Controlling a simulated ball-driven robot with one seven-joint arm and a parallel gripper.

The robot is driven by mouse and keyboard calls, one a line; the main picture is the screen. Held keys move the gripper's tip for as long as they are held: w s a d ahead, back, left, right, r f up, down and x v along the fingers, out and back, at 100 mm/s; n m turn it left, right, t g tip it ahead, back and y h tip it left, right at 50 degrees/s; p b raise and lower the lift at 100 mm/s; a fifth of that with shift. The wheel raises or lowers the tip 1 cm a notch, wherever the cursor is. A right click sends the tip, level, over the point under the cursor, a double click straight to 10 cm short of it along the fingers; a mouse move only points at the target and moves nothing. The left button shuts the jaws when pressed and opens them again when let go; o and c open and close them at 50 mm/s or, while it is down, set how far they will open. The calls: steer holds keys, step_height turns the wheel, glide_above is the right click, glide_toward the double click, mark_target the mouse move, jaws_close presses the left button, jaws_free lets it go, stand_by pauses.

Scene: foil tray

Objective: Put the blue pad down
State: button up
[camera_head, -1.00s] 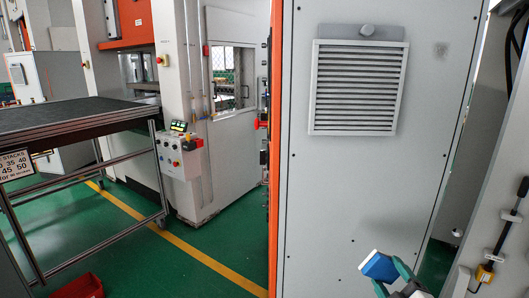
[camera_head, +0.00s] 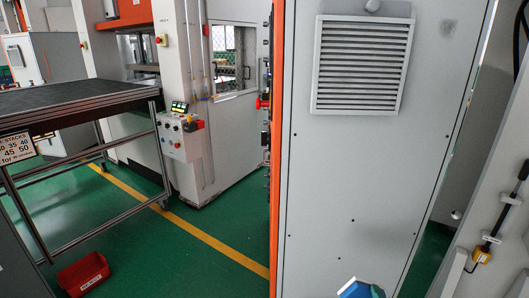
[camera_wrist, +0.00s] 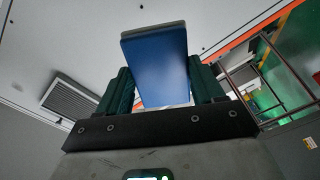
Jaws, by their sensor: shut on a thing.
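The blue pad (camera_wrist: 158,65) is a flat blue block with a pale edge and a white underside. In the wrist view it stands out between the two dark green fingers of my gripper (camera_wrist: 160,92), which is shut on it. In the head view only the top of the blue pad (camera_head: 356,289) shows at the bottom edge, in front of the grey cabinet. A small green bit of my gripper (camera_head: 377,291) shows beside it; the rest is cut off by the frame.
A tall grey cabinet (camera_head: 350,190) with a vent stands close ahead. A dark-topped table (camera_head: 75,108) is at the left, with a red bin (camera_head: 83,273) on the green floor near it. A machine with a control box (camera_head: 181,137) stands behind. Open floor lies between.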

steer(key=s+a+f, duration=0.2)
steer(key=s+f, duration=0.4)
steer(key=s+a+f, duration=0.2)
steer(key=s+f, duration=0.4)
steer(key=shift+s+a, duration=0.3)
